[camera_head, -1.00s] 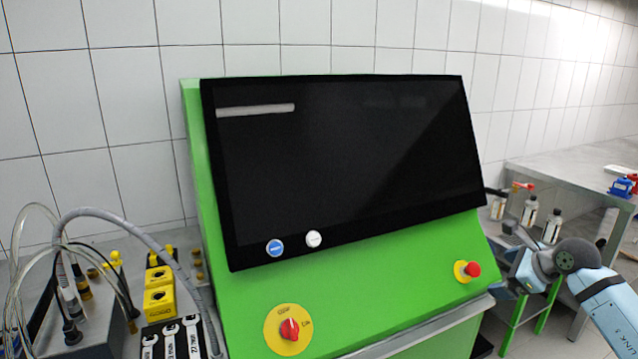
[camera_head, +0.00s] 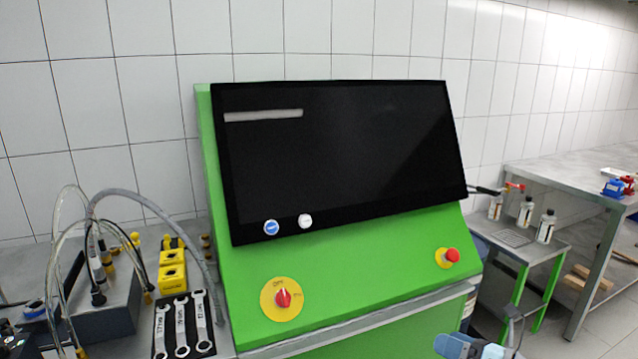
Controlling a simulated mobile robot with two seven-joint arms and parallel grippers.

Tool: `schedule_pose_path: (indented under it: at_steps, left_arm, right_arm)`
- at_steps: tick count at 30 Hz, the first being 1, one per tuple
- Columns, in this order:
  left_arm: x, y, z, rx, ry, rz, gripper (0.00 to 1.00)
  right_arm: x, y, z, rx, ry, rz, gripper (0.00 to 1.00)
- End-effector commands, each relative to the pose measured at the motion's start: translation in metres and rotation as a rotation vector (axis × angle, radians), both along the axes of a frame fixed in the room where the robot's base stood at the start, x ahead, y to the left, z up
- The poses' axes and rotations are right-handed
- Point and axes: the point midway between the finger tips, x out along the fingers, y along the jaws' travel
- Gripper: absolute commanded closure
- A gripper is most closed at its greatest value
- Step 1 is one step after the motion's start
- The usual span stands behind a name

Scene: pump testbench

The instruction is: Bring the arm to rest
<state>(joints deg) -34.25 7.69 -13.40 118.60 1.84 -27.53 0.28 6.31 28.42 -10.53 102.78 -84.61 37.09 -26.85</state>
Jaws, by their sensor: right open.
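My right arm shows only as a light blue and grey piece at the bottom edge of the head view, right of centre. My right gripper (camera_head: 509,328) is small and partly cut off there, in front of the lower right corner of the green console (camera_head: 360,270). It is open, and I see nothing held in it. My left gripper is not in view.
The console carries a dark screen (camera_head: 340,150), a red rotary switch (camera_head: 283,298) and a red emergency button (camera_head: 452,256). Wrenches (camera_head: 183,325), yellow boxes (camera_head: 172,270) and hoses crowd the left bench. Bottles (camera_head: 525,212) stand on a small table at the right.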

Motion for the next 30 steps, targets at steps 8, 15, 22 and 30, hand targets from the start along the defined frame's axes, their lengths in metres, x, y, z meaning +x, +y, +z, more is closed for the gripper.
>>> schedule_pose_path:
  at_steps: [8, 15, 22, 30]
  left_arm:
    - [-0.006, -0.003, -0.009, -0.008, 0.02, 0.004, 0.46]
    - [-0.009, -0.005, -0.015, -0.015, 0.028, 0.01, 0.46]
    - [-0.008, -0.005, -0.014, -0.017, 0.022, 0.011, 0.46]
    - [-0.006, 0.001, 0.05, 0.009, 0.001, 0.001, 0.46]
  right_arm:
    - [-0.089, 0.027, -0.07, 1.067, 0.588, -0.36, 0.0]
    - [-0.177, 0.04, -0.161, 1.704, 1.142, -0.758, 0.0]
    - [-0.26, 0.073, -0.212, 2.035, 1.554, -1.062, 0.0]
    - [-0.268, 0.073, -0.155, 2.046, 1.575, -1.08, 0.0]
